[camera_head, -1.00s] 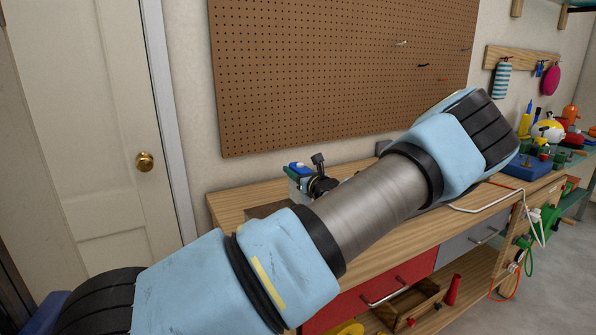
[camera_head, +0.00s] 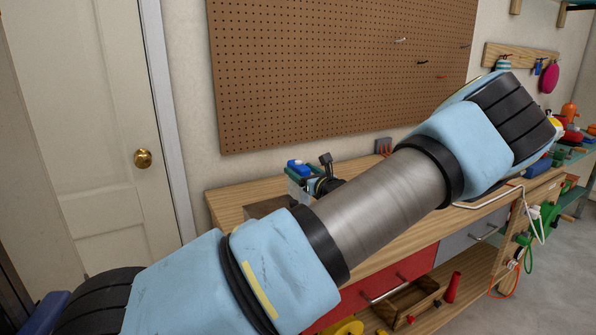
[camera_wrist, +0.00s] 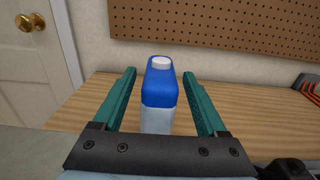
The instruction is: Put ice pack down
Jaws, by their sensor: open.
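The ice pack (camera_wrist: 160,92) is a blue and white bottle-like block with a white cap. It stands upright on the wooden workbench (camera_wrist: 245,103) in the wrist view. My gripper (camera_wrist: 160,77) is open, with one teal finger on each side of the ice pack and a visible gap at both sides. In the head view the blue top of the ice pack (camera_head: 298,166) shows at the back left of the bench, with my gripper just to its right. My arm hides part of the bench there.
A brown pegboard (camera_head: 340,75) hangs on the wall behind the bench. A white door (camera_head: 90,130) with a brass knob is at the left. A red drawer (camera_head: 395,283) is below the bench top. In the wrist view, bench top is free on both sides of the ice pack.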

